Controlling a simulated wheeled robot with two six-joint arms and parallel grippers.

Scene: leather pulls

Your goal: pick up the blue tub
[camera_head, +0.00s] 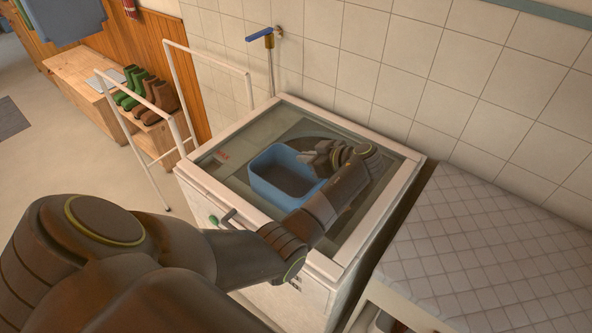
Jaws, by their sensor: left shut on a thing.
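The blue tub (265,176) is an open rectangular tub at the middle of the white cabinet with a glass-like top (227,197). It looks upright and empty. My left arm reaches in from the lower left across the cabinet. My left gripper (314,160) is at the tub's right rim, shut on it. The fingertips are partly hidden against the rim. I cannot tell whether the tub rests on the surface or is slightly above it. My right gripper is not in view.
A blue-handled tap (262,35) is on the tiled wall behind the cabinet. A white rail (170,97) stands left of it. A quilted padded top (490,262) lies to the right. Boots (160,98) stand on a wooden bench (85,75) at the back left.

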